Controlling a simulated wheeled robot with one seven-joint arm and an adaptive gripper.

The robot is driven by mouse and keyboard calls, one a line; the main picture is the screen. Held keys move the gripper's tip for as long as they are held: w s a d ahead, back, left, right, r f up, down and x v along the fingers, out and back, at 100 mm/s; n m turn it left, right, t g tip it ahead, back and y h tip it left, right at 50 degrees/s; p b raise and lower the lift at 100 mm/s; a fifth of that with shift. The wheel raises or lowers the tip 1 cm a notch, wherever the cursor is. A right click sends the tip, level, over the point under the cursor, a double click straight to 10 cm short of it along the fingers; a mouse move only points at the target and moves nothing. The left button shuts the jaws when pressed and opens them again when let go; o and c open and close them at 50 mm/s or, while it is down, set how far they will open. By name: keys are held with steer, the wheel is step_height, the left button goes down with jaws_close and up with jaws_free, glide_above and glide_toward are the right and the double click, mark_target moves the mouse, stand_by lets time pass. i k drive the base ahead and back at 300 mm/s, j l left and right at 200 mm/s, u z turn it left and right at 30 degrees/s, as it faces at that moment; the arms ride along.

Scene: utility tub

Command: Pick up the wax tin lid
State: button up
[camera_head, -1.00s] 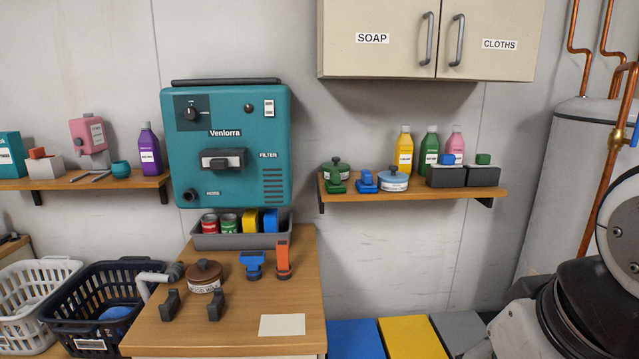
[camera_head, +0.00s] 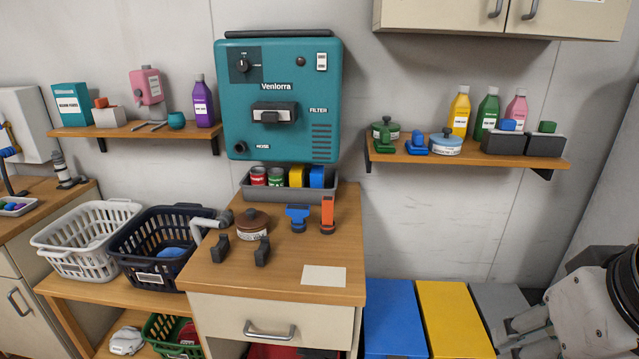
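The wax tin is a low round tin (camera_head: 252,235) with a pale label reading partly "WAX". It stands on the wooden counter below the teal machine. Its brown lid (camera_head: 252,218), with a round knob, sits on top. Pale grey and dark parts of my arm show at the lower right, far from the tin. My gripper's fingertips cannot be made out in this view.
A grey pipe (camera_head: 208,222) lies left of the tin. A blue tool (camera_head: 297,217) and an orange tool (camera_head: 327,215) stand to its right. A grey bin (camera_head: 262,190) is behind. A white card (camera_head: 324,276) lies on the counter's front right; the front middle is clear.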

mark_target(253, 218)
steer(key=i+j, duration=0.3)
steer(key=j, duration=0.15)
steer(key=i+j, duration=0.25)
steer(key=j, duration=0.15)
steer(key=i+j, duration=0.3)
steer(key=j, duration=0.15)
steer(key=i+j, duration=0.3)
steer(key=j, duration=0.1)
